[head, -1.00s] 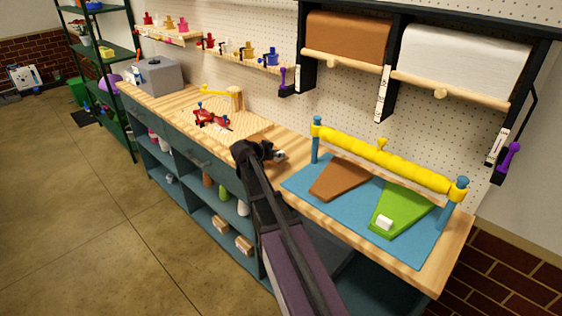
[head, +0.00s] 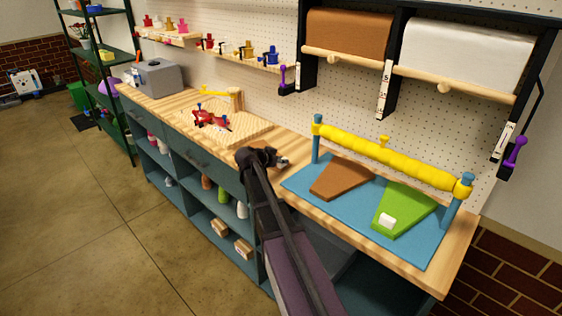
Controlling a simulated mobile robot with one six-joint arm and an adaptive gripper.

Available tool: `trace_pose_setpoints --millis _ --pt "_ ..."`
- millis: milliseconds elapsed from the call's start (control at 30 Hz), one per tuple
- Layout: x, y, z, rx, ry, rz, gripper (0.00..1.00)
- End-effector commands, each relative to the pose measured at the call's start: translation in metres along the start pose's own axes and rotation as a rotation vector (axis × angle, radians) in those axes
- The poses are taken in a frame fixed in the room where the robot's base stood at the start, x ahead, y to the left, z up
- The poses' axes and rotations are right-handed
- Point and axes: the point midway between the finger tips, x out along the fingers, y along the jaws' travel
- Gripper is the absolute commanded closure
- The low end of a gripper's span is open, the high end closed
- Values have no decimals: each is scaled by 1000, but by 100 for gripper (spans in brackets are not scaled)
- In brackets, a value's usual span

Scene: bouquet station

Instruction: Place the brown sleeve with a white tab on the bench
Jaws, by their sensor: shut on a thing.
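A brown sleeve (head: 342,177) lies flat on the left part of a blue mat (head: 322,197) on the wooden bench (head: 431,277); I see no white tab on it. A green sleeve (head: 410,204) lies to its right, with a white block-like tab (head: 387,221) near its lower end. My gripper (head: 280,161) is over the bench, just left of the mat and apart from both sleeves. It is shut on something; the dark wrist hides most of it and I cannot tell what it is.
A yellow roller (head: 385,157) on blue posts spans the mat's back edge. A ribbed wooden board (head: 245,135) with a red tool (head: 211,120) lies left of my gripper. Brown (head: 348,36) and white (head: 466,57) paper rolls hang above. A grey box (head: 157,78) stands at the far left end.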

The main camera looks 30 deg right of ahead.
Motion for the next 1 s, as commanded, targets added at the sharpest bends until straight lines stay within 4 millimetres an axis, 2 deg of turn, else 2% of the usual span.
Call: trace_pose_setpoints --millis 133,167,233,267,767,1000 --pt "2 0 3 0 0 0 100" --pt "1 0 2 0 0 0 64" --pt "1 0 2 0 0 0 43" --pt "1 0 2 0 0 0 38" --pt "-1 -1 0 -1 0 -1 38" --pt "-23 0 -2 -2 0 -2 38"
